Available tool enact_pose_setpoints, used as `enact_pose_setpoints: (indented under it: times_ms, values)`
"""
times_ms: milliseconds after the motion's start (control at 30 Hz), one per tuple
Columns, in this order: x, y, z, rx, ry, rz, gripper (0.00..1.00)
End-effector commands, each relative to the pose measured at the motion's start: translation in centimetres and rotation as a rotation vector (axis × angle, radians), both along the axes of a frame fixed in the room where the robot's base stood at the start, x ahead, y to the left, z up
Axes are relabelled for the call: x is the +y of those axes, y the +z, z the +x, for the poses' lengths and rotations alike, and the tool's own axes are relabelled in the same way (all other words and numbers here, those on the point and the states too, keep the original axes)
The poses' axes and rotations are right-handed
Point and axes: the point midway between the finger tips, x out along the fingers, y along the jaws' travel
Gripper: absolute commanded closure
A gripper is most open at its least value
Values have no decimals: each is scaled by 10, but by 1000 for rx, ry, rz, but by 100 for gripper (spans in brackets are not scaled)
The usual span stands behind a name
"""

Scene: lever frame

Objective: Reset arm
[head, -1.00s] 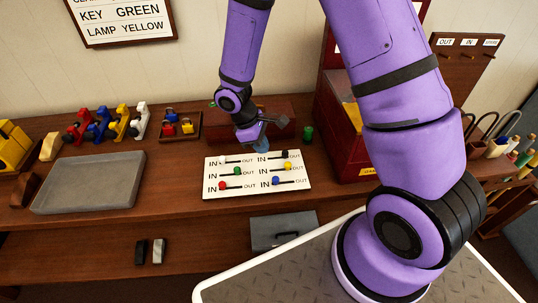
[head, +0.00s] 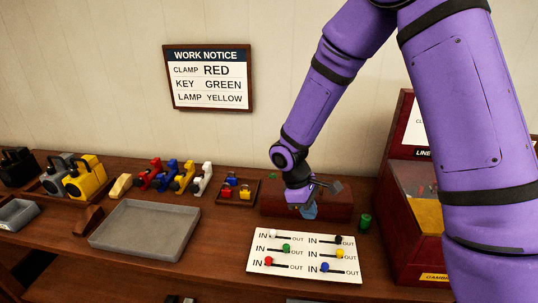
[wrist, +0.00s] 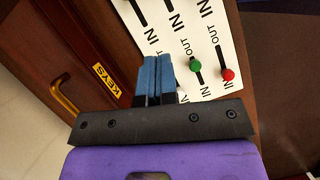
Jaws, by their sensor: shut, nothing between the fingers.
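My gripper (head: 308,211) is shut and empty. It hangs over the back edge of a white lever board (head: 304,283), in front of a dark red box (head: 340,205). The board has several slots marked IN and OUT. The white (head: 273,233), red (head: 267,261) and blue (head: 325,267) knobs stand towards IN. The green (head: 286,248), black (head: 338,240) and yellow (head: 339,254) knobs stand towards OUT. In the wrist view the blue fingertips (wrist: 156,78) are together, with the green (wrist: 195,66) and red (wrist: 228,74) knobs to their right.
A wall notice (head: 209,77) reads clamp red, key green, lamp yellow. A grey tray (head: 150,235), several coloured clamps (head: 168,177) and a padlock tray (head: 252,201) are left of the board. A green cylinder (head: 365,222) and a red cabinet (head: 400,250) stand right. A KEYS label (wrist: 107,82) shows.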

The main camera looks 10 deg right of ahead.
Motion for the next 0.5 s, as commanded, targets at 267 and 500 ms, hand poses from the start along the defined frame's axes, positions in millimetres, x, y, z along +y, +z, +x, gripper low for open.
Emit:
enact_pose_setpoints:
  times_ms: [267,500]
  values:
    - [-16,56,-3,-100,-100,5,100]
    - [-37,127,-21,-236,-249,29,100]
